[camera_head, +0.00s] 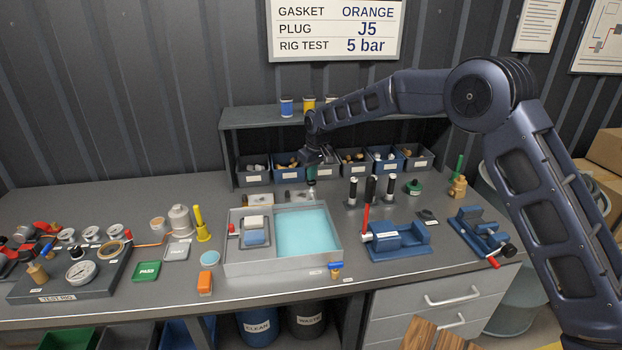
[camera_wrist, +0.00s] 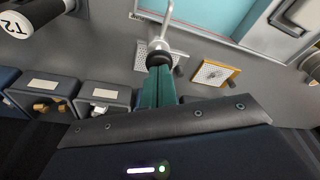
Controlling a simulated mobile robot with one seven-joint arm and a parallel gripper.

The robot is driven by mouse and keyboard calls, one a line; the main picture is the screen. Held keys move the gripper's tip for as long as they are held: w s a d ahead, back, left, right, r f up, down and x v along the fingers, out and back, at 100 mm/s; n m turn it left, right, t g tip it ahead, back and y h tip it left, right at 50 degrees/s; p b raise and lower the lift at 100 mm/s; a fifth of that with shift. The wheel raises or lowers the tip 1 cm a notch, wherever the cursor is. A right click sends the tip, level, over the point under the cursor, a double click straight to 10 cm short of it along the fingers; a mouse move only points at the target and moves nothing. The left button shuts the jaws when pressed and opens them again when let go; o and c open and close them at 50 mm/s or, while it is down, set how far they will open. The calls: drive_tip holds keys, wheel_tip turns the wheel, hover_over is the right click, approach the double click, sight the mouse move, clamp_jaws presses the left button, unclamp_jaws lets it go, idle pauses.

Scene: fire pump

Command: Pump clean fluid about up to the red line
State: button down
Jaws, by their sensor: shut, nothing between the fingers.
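A grey basin (camera_head: 282,262) stands at mid bench, its right section holding pale cyan fluid (camera_head: 305,230). I cannot make out a red line. A blue drum marked CLEAN (camera_head: 258,328) stands under the bench. My gripper (camera_head: 311,181) is behind the basin, in front of the small-parts bins. In the wrist view its green fingers (camera_wrist: 158,66) are shut and empty. A bent metal rod or spout (camera_wrist: 162,25) with a dark collar appears at the fingertips, reaching toward the basin; I cannot tell whether they touch. A pump handle is not clearly identifiable.
A dark drum with a partly readable label (camera_head: 306,320) stands beside the blue drum. Several bins (camera_head: 287,175) line the shelf behind my gripper. Upright black-and-white tools (camera_head: 352,190) and a blue vise (camera_head: 398,242) stand to the right. A test rig (camera_head: 72,285) is at left.

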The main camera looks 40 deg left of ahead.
drive_tip(key=shift+f, duration=0.65)
drive_tip(key=shift+r, duration=0.15)
drive_tip(key=shift+a+v, duration=0.25)
drive_tip(key=shift+v, duration=0.95)
drive_tip(key=shift+r, duration=0.15)
drive_tip(key=shift+d+x, duration=0.15)
drive_tip(key=shift+x, duration=0.6)
drive_tip(key=shift+d+x, duration=0.15)
drive_tip(key=shift+x, duration=0.6)
